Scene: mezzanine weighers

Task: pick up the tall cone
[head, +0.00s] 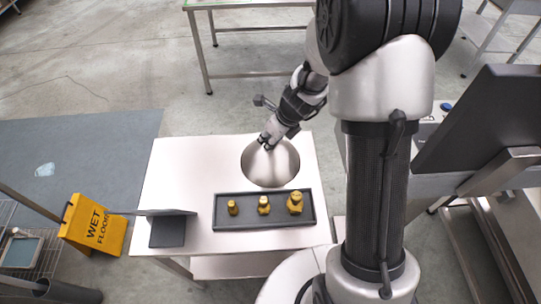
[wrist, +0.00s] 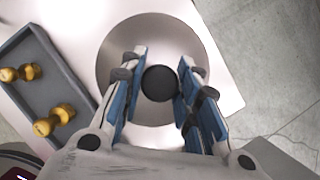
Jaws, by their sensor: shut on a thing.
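My gripper (head: 267,143) is at the cone's top, coming from above. In the wrist view my gripper (wrist: 160,78) has its blue-padded fingers on both sides of the knob, shut on it. Whether the base touches the table is not clear.
A dark tray (head: 262,222) with three brass weights (head: 264,205) lies in front of the cone on the white table (head: 180,170). A small dark display stand (head: 168,229) is at the table's front left. A yellow wet-floor sign (head: 94,224) stands left. The table's back left is clear.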

